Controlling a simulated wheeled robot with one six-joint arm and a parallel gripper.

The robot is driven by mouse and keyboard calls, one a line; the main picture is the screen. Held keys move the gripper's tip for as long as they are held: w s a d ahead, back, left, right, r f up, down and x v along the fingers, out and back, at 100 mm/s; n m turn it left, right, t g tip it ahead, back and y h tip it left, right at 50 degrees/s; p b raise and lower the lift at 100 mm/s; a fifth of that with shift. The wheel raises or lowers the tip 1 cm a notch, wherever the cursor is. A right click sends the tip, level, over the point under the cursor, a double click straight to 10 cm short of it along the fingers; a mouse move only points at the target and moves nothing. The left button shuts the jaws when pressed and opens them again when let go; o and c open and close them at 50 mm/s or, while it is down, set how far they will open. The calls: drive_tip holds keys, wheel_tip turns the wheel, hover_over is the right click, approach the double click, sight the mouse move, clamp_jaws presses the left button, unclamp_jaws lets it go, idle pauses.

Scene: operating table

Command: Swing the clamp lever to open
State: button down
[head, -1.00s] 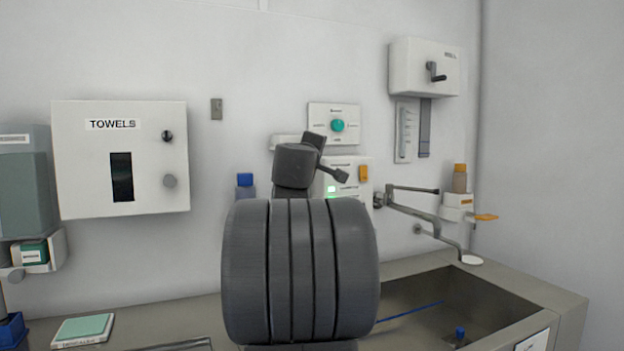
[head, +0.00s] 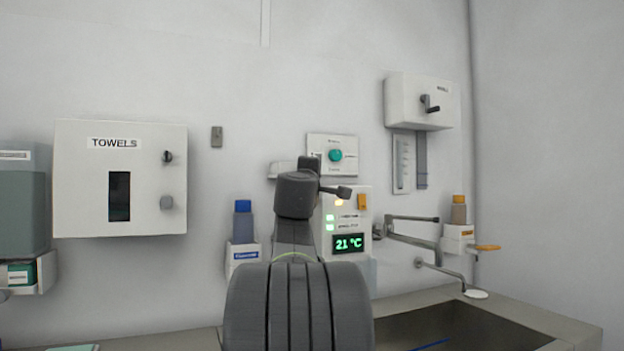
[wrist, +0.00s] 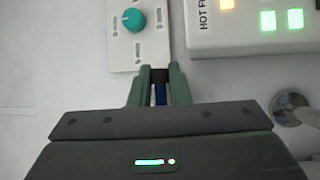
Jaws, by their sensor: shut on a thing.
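In the wrist view my gripper (wrist: 159,88) has its two green fingers close together around a narrow black and blue piece (wrist: 159,93), just below a wall panel with a teal knob (wrist: 134,19). Whether that piece is the clamp lever I cannot tell. In the head view my own arm covers the gripper's fingers. The panel with the teal knob (head: 335,155) shows just above the arm. No part in the head view can be clearly identified as the clamp lever.
A control box (head: 345,220) reading 21 °C is right of my arm. A crank box (head: 418,100), a tap (head: 425,229) and an orange lever (head: 487,248) are right, above the sink (head: 460,325).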

drive_tip(key=shift+r, duration=0.2)
drive_tip(key=c, duration=1.4)
unclamp_jaws()
drive_tip(key=shift+f, duration=0.1)
drive_tip(key=shift+o, duration=0.2)
drive_tip(key=shift+s, duration=0.1)
drive_tip(key=b+v, duration=0.3)
drive_tip(key=v, duration=1)
drive_tip(key=shift+s+a, duration=0.25)
drive_tip(key=shift+s, duration=0.05)
drive_tip(key=p+x, duration=0.3)
drive_tip(key=x, duration=1.1)
drive_tip(key=shift+d+f, duration=0.15)
drive_tip(key=shift+s, duration=0.1)
